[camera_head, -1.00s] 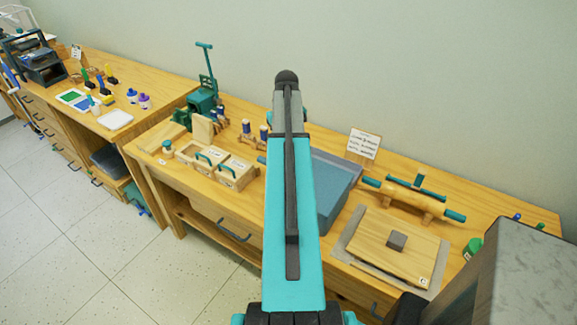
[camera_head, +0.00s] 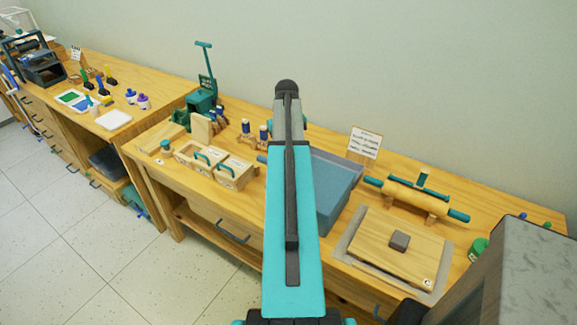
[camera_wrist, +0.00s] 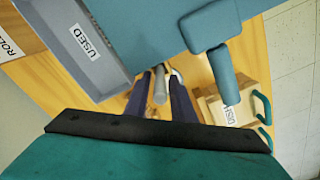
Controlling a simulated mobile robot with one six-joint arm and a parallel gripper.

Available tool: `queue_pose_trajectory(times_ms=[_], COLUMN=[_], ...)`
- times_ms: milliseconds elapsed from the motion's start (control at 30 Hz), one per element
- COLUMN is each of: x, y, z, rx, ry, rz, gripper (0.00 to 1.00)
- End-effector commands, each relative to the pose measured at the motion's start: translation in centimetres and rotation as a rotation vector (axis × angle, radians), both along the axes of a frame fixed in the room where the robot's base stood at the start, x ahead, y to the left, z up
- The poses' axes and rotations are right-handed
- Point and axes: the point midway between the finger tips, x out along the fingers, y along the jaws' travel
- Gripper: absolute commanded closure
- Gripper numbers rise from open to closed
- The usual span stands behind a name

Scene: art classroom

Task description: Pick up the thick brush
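I cannot pick out the thick brush for certain. Several small upright tools (camera_head: 99,80) with coloured handles and black lower parts stand on the left bench, too small to identify. In the wrist view, my gripper (camera_wrist: 160,78) shows two dark blue fingers apart. A grey rod (camera_wrist: 160,88) appears between them, and I cannot tell whether it touches them. In the head view, my raised arm hides the gripper.
A blue-grey tray (camera_head: 333,200) stands close behind my arm; its USED label (camera_wrist: 84,42) shows in the wrist view. Wooden boxes (camera_head: 232,170), a rolling pin (camera_head: 402,194) and a wooden board (camera_head: 386,240) occupy the near bench. Open floor (camera_head: 70,215) lies at left.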

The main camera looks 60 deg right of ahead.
Motion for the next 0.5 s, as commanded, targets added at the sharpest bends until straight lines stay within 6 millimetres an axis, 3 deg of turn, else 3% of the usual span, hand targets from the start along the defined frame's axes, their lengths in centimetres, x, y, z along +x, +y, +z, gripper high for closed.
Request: queue_pose_trajectory(times_ms=[133, 500], x=[-0.02, -0.04], y=[0.01, 0.00], z=[-1.19, -1.31], rx=[0.000, 0.000], ry=[0.000, 0.000], rz=[0.000, 0.000], gripper=[0.77, 0.77])
